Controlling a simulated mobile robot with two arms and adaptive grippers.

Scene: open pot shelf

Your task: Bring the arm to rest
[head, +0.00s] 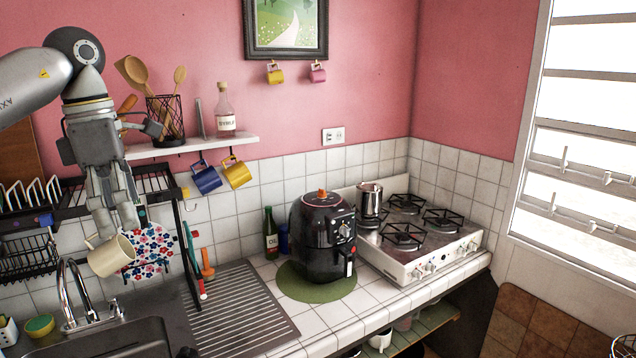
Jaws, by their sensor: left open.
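My left gripper (117,218) hangs down from my left arm at the upper left, in front of the dish rack. Its fingers point downward and are open. A cream mug (111,257) shows tilted just below the fingertips, above the sink area. I cannot tell whether the fingers touch it or what bears it. My right gripper is not in view.
A wall shelf (240,140) with a utensil basket and bottle is close to the right of my arm. The dish rack (72,205) is behind the gripper. Below are the faucet (68,290) and sink. An air fryer (322,240) and stove (415,262) stand further right.

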